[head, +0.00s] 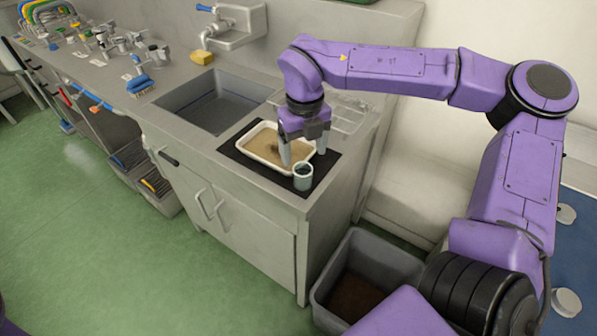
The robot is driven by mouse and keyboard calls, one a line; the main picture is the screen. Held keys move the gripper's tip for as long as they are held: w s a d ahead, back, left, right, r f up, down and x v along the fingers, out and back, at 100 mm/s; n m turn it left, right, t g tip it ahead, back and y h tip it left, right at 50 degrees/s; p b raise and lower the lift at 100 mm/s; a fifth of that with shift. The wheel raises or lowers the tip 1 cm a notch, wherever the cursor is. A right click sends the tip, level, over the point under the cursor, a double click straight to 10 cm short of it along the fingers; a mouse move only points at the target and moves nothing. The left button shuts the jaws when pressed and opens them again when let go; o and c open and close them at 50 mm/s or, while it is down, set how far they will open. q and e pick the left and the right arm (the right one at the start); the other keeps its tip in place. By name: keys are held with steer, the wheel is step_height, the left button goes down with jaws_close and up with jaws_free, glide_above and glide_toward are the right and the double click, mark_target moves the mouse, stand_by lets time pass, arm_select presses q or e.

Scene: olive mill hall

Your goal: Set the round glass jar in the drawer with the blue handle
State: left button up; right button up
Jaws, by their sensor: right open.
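A small round jar (303,177) with a pale rim and dark inside stands upright at the front right corner of the dark mat, beside a white tray; I cannot tell for sure that it is glass. My right gripper (304,152) points down over the tray's right side, just behind the jar. Its fingers are apart, with nothing visible held between them. Whether a finger touches the jar is unclear. My left gripper is out of view.
The white tray (248,155) holds brownish material on the dark mat (234,154). A sink (215,100) lies behind it, with a yellow sponge (202,57) beyond. Grey bins stand on the floor, one (410,264) by the counter's right end. The green floor in front is clear.

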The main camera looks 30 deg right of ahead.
mark_target(303, 168)
step_height(303, 168, down, 6)
steer(key=shift+w+a+r+p, duration=0.1)
steer(key=shift+w+r+p, duration=0.05)
steer(key=shift+p, duration=0.3)
steer(key=shift+f, duration=0.35)
steer(key=shift+s, duration=0.25)
steer(key=shift+w, duration=0.1)
steer(key=c, duration=1.1)
steer(key=shift+c, duration=0.7)
